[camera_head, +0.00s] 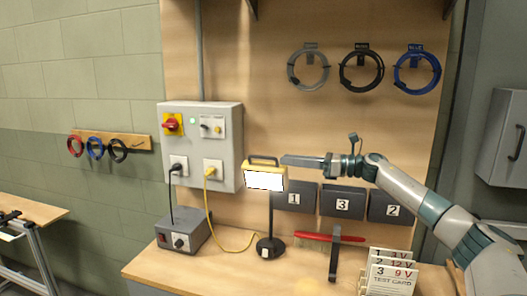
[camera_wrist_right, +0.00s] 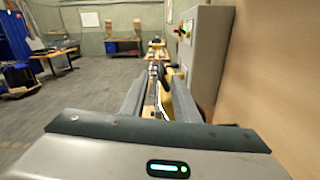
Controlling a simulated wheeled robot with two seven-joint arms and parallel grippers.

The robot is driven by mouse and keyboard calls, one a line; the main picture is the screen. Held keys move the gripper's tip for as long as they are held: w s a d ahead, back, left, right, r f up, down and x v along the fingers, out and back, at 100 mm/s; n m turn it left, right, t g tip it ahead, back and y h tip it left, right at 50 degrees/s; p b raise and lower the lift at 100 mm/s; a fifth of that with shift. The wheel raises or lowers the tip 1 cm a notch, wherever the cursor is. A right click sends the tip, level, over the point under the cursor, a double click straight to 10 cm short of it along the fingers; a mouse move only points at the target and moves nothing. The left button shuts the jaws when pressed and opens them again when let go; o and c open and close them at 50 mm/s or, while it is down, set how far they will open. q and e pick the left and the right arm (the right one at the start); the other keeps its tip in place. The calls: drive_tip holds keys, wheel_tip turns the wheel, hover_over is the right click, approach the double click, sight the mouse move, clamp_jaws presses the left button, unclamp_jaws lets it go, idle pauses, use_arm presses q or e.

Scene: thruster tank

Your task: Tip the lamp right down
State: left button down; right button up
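The lamp (camera_head: 265,182) has a yellow head with a lit white panel and a dark handle on top. It stands on a dark pole and round base on the workbench, its panel facing forward and roughly upright. In the head view my right gripper (camera_head: 286,160) reaches in from the right, level, its fingertips by the lamp head's upper right corner. In the right wrist view a gap shows between the fingers (camera_wrist_right: 158,85), with part of the yellow lamp (camera_wrist_right: 164,102) seen in the gap. I cannot tell whether they touch. My left gripper is not in view.
A grey control box (camera_head: 222,142) is on the wall left of the lamp. A power unit (camera_head: 183,235) and yellow cable (camera_head: 228,245) lie near its base. Numbered bins (camera_head: 343,203), a red-handled tool (camera_head: 315,237) and test cards (camera_head: 390,275) are to the right.

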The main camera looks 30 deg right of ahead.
sight(272, 159)
drive_tip(key=p+x, duration=0.3)
drive_tip(key=x, duration=0.5)
drive_tip(key=shift+w+r+p, duration=0.1)
drive_tip(key=shift+r+p, duration=0.05)
drive_tip(key=shift+p, duration=0.2)
drive_tip(key=shift+w+a+f, duration=0.2)
drive_tip(key=shift+w+a, duration=0.15)
drive_tip(key=shift+w, duration=0.05)
drive_tip(key=shift+c, duration=0.7)
